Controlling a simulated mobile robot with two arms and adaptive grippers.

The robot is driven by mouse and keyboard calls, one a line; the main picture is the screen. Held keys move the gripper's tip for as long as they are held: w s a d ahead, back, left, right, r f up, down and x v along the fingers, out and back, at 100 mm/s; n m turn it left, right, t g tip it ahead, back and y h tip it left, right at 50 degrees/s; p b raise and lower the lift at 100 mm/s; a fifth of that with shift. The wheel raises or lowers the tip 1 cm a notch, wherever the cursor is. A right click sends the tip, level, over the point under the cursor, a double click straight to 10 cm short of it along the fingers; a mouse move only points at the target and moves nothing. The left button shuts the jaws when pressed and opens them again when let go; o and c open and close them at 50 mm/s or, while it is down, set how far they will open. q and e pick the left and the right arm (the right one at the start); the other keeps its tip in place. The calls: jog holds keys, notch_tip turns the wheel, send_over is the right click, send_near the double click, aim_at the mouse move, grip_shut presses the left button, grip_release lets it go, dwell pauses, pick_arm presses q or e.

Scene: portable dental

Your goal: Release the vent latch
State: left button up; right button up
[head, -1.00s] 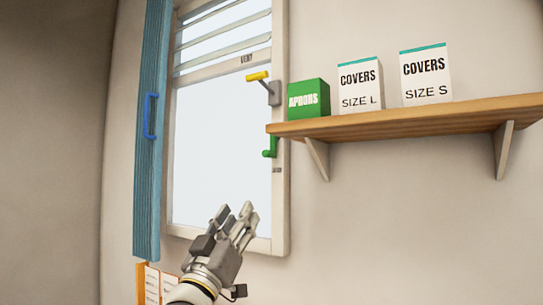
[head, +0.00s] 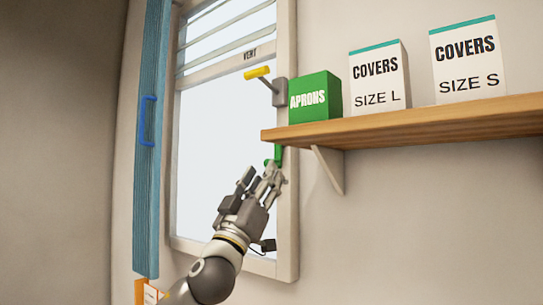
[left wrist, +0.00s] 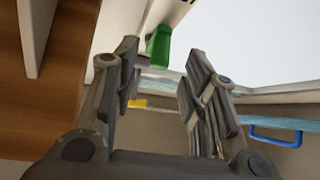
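The window's yellow-handled lever (head: 258,73) on a grey mount sits on the right of the frame beside the VENT label (head: 250,55); its handle points left. A green lever (head: 278,154) is lower on the same frame, partly covered by my fingers in the head view. In the left wrist view the green lever (left wrist: 160,45) shows between and beyond the fingertips, and the yellow one (left wrist: 137,103) shows farther off. My left gripper (head: 264,180) is open and empty, just below the green lever; contact cannot be told. My right gripper is not in view.
A wooden shelf (head: 420,123) with a bracket (head: 328,170) juts out right of the levers. It holds a green APRONS box (head: 315,97) and two COVERS boxes (head: 380,75). A blue blind with a blue handle (head: 147,120) hangs left. The glass is clear.

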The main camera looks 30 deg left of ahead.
aim_at(275, 152)
pick_arm(q)
jog(key=p+x, duration=0.1)
jog(key=x, duration=0.4)
jog(key=shift+f+p, duration=0.1)
jog(key=shift+p, duration=0.25)
jog(key=shift+w, duration=0.2)
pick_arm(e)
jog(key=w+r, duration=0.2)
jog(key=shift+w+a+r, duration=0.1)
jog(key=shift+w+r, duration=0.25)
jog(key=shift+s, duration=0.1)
pick_arm(q)
jog(key=shift+c, duration=0.6)
grip_shut()
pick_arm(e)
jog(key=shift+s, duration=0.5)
